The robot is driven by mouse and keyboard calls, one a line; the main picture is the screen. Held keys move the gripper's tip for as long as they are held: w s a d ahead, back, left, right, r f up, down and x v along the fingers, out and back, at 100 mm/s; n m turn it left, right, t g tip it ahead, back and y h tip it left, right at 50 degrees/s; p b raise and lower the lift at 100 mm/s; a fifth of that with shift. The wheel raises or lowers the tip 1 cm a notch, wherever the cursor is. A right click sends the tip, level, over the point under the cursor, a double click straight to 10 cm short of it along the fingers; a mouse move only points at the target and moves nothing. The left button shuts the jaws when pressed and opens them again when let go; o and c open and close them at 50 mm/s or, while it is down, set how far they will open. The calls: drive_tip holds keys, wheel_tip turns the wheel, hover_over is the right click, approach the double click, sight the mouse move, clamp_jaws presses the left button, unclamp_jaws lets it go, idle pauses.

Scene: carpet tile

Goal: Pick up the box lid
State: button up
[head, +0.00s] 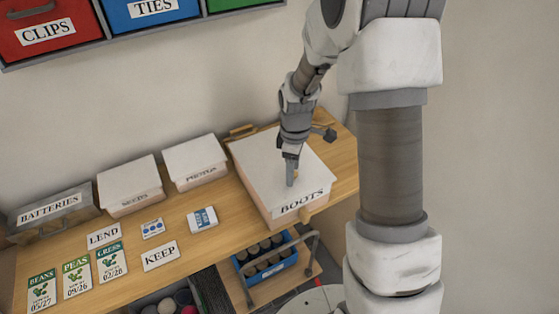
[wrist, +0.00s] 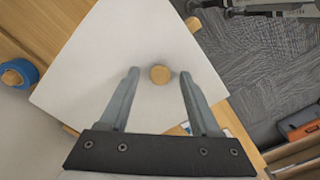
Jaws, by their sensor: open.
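The box lid (head: 255,155) is a flat white lid on the box labelled BOOTS (head: 302,201), at the right end of the wooden bench. In the wrist view the lid (wrist: 110,50) fills the middle, with a round wooden knob (wrist: 160,75) on top. My gripper (wrist: 160,73) is open, its two fingers on either side of the knob with a gap on each side. In the head view my gripper (head: 292,178) points down over the lid. I cannot tell whether the fingertips touch the lid.
White lidded boxes (head: 130,185) and a BATTERIES box (head: 50,215) stand left along the wall. Several cards and seed packets (head: 76,279) lie in front. A blue crate of cylinders (head: 265,262) sits below the bench's front edge. Coloured bins (head: 150,12) hang above.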

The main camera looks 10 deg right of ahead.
clamp_jaws()
idle(0.3)
idle(0.3)
